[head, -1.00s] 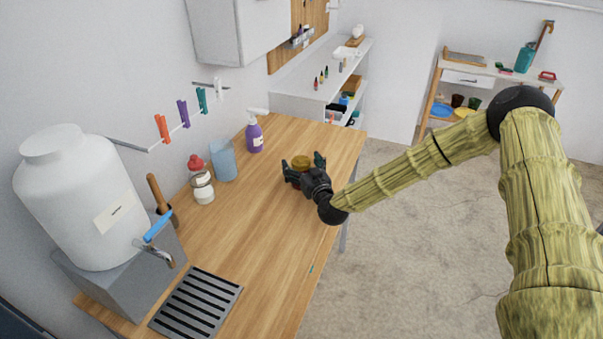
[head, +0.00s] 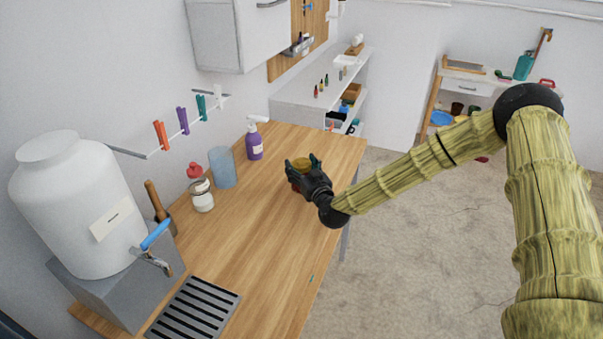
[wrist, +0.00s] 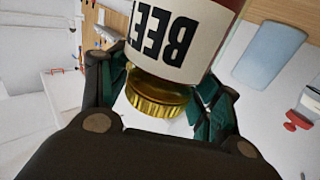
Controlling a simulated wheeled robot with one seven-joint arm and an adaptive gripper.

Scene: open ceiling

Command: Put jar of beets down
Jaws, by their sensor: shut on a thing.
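The jar of beets (wrist: 178,40) fills the middle of the wrist view. It has a dark red body, a white label with large black letters and a gold lid (wrist: 155,97). The wrist view shows it upside down in the picture. My gripper (head: 304,170) is shut on the jar, with its green-padded fingers (wrist: 165,95) on both sides near the lid. In the head view the gold lid (head: 302,162) shows between the fingers, above the wooden counter (head: 255,215). The jar's base is hidden there, so I cannot tell whether it touches the counter.
A purple spray bottle (head: 254,144), a blue translucent cup (head: 222,167) and a red-topped jar (head: 201,190) stand along the counter's wall side. A white dispenser (head: 75,205) and a slotted drain (head: 195,310) are nearer. Bare counter lies between them and my gripper.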

